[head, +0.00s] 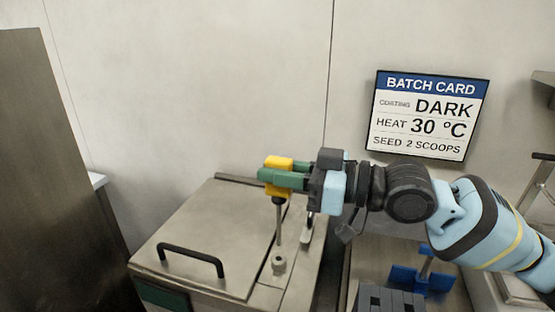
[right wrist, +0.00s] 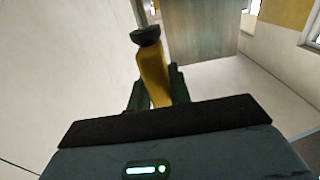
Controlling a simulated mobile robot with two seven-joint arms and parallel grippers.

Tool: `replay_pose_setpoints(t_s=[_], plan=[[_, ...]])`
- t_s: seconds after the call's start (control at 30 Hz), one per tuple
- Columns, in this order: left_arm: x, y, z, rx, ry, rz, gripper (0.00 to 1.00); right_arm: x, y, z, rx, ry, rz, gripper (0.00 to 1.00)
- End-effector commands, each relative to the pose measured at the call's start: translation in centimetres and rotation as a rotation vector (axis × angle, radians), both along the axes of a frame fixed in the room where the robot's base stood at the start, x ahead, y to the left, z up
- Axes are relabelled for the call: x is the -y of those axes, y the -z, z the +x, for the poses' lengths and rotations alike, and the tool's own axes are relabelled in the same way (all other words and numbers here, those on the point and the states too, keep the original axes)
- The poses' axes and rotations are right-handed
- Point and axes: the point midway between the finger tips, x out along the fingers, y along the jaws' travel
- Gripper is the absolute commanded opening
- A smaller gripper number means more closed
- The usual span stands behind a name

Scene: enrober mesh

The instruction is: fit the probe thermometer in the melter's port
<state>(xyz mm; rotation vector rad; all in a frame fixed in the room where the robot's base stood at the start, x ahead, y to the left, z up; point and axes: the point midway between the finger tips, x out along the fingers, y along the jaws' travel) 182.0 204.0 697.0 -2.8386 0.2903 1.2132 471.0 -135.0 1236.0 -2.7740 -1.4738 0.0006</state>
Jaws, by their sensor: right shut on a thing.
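My right gripper (head: 283,178) is shut on the yellow head of the probe thermometer (head: 278,163). The probe's thin metal stem points down, close to upright, above the melter (head: 200,240). The stem's lower end meets or nearly meets the small raised round port (head: 279,263) on the melter's top; I cannot tell how far it is in. In the right wrist view the yellow probe body (right wrist: 153,75) sits between the green fingers, with a dark collar at its end. The left gripper is not in view.
The melter's lid has a black bar handle (head: 191,261). A batch card (head: 427,115) on the wall reads dark, 30 °C, seed 2 scoops. A blue object (head: 422,277) and a dark grey block (head: 388,298) are at the lower right. A tall metal panel (head: 60,170) stands at left.

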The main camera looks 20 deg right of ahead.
Motion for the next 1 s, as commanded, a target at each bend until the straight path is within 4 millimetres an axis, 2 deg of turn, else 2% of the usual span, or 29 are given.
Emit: replay_pose_setpoints(t_s=[0.1,0.3,1.0], plan=[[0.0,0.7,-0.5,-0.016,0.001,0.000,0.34,0.0,1.3,0.1,-0.004,0.000,0.000,0.00],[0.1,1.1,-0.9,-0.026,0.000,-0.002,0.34,0.0,2.2,0.0,-0.001,0.000,0.000,0.00],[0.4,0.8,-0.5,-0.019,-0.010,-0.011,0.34,0.0,2.2,0.0,0.001,0.000,0.000,0.00]])
